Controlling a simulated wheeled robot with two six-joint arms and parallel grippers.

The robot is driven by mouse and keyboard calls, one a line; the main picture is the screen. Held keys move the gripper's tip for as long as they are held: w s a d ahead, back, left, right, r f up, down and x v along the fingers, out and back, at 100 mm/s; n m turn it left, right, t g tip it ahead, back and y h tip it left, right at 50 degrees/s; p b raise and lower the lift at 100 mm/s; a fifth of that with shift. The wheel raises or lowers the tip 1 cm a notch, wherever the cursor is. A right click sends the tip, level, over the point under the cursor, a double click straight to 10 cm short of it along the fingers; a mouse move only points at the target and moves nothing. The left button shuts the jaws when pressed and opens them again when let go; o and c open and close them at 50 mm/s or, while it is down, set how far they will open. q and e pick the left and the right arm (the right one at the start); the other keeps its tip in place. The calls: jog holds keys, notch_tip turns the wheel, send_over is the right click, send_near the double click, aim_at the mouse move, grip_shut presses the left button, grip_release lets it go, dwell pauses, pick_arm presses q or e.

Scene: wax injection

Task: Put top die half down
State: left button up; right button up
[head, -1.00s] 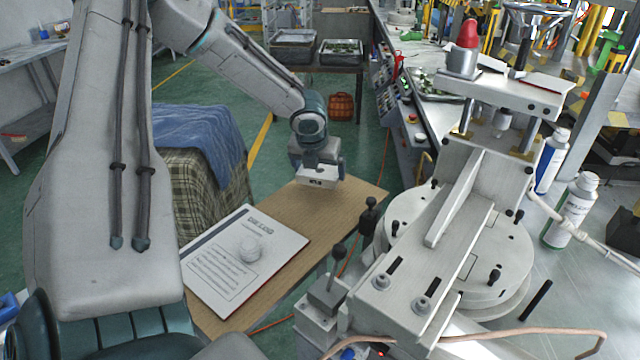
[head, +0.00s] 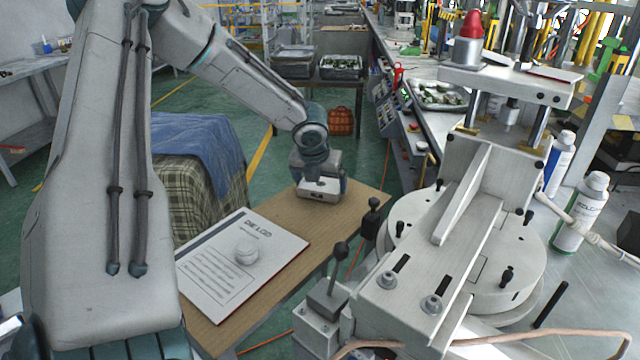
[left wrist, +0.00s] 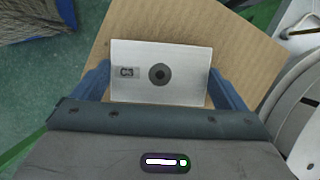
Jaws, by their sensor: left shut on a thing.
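The top die half is a light grey rectangular block (left wrist: 190,80) marked C3, with a dark round hole near its middle. It fills the space between the two blue fingers of my left gripper (left wrist: 160,88) in the left wrist view. In the head view my left gripper (head: 320,184) points down over the far part of the brown table (head: 352,206), with the die half (head: 319,195) between its fingers. The die half looks level and is very close to the table top; I cannot tell whether it touches. My right gripper is not in view.
The wax injection machine (head: 470,225) stands to the right. A cloth-covered stack (head: 200,150) stands to the left. The board around the gripper is bare.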

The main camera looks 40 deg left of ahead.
pick_arm(q)
jog(key=o, duration=0.8)
jog(key=shift+f, duration=0.1)
jog(key=shift+o, duration=0.2)
jog(key=shift+r, duration=0.25)
jog(key=p+v, duration=0.1)
jog(key=v, duration=1.1)
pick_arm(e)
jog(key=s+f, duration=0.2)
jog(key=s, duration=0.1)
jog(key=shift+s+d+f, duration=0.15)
pick_arm(q)
jog(key=shift+d+f, duration=0.1)
jog(key=shift+f, duration=0.05)
